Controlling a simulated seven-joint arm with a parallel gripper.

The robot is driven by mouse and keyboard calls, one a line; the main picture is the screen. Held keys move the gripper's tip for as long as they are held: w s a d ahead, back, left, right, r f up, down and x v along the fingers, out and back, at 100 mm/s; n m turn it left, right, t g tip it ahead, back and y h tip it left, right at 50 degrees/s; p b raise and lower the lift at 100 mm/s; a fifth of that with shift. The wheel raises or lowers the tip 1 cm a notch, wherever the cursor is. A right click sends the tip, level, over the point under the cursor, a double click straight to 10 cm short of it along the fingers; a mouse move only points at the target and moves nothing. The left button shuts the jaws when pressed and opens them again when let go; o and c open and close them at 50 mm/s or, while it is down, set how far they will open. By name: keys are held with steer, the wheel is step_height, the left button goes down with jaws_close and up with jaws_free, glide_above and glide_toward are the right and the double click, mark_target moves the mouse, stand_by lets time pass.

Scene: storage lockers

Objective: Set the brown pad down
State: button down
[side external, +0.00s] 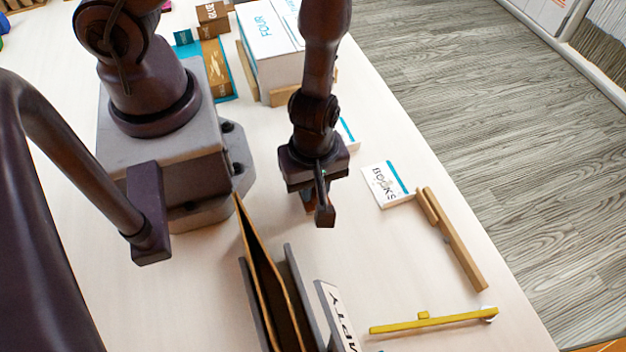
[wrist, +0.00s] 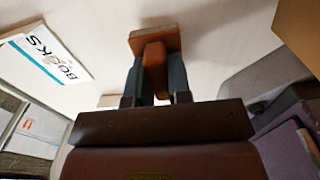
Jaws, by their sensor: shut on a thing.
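My gripper (side external: 318,190) is shut on the brown pad (side external: 325,216), over the table to the right of the grey base block. In the wrist view the two dark fingers of my gripper (wrist: 156,82) close on the pad's narrow upright part, and its wider flat brown part (wrist: 142,39) shows beyond the fingertips. The pad is small and dark in the side view. I cannot tell whether its underside touches the table.
A white BOOKS card (side external: 388,185) lies to the right, and also shows in the wrist view (wrist: 42,52). A wooden bar (side external: 455,240) and a yellow bar (side external: 432,321) lie further right. An upright open brown folder (side external: 268,285) stands in front. Pale table (side external: 375,275) is clear between them.

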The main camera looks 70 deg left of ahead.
steer(key=shift+f, duration=0.35)
stand_by(0.3)
steer(key=c, duration=1)
jaws_free()
steer(key=shift+r, duration=0.15)
